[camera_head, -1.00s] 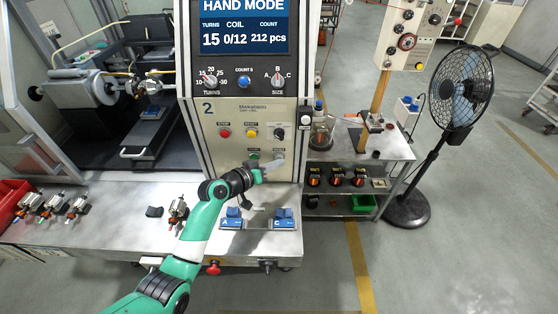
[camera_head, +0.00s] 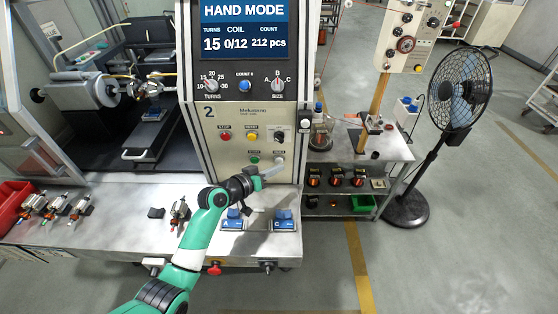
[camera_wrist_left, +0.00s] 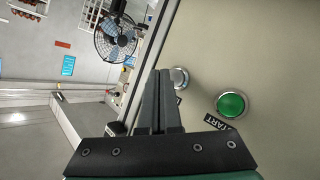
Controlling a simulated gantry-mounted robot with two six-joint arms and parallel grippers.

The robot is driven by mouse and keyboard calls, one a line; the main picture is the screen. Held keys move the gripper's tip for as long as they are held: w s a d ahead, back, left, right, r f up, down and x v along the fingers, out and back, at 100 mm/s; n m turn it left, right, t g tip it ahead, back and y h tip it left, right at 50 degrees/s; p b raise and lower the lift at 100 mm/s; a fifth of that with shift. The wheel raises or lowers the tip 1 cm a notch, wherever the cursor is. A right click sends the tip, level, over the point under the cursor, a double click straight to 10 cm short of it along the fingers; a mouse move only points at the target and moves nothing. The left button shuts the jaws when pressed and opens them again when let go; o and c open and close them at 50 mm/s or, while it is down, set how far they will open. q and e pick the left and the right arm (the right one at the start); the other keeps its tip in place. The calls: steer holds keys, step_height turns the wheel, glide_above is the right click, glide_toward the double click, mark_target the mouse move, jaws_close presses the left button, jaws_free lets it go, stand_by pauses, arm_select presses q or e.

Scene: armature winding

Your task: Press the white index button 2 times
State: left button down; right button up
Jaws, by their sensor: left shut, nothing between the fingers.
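The white index button (camera_head: 279,161) is at the lower right of the beige control panel (camera_head: 240,115), right of the green start button (camera_head: 254,161). In the left wrist view the white button (camera_wrist_left: 181,78) sits just right of the fingertips, and the green button (camera_wrist_left: 231,104) is farther right. My left gripper (camera_head: 279,171) is shut and empty, its tips just below the white button in the head view. The tips (camera_wrist_left: 158,74) look close to the panel; I cannot tell whether they touch the button. My right gripper is not in view.
The screen (camera_head: 243,28) reads HAND MODE, turns 15, coil 0/12, count 212 pcs. Red stop (camera_head: 225,136) and yellow reset (camera_head: 252,136) buttons sit above. Blue fixtures A (camera_head: 232,222) and C (camera_head: 284,222) stand below on the bench. A fan (camera_head: 455,88) stands at right.

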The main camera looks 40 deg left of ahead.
arm_select(q)
steer(key=s+d+p, duration=0.1)
steer(key=s+p, duration=0.1)
steer(key=s+d+p, duration=0.1)
steer(key=d, duration=0.1)
steer(key=shift+s+d+p, duration=0.2)
steer(key=shift+s+p, duration=0.15)
steer(key=shift+p, duration=0.05)
steer(key=shift+d, duration=0.1)
stand_by(0.7)
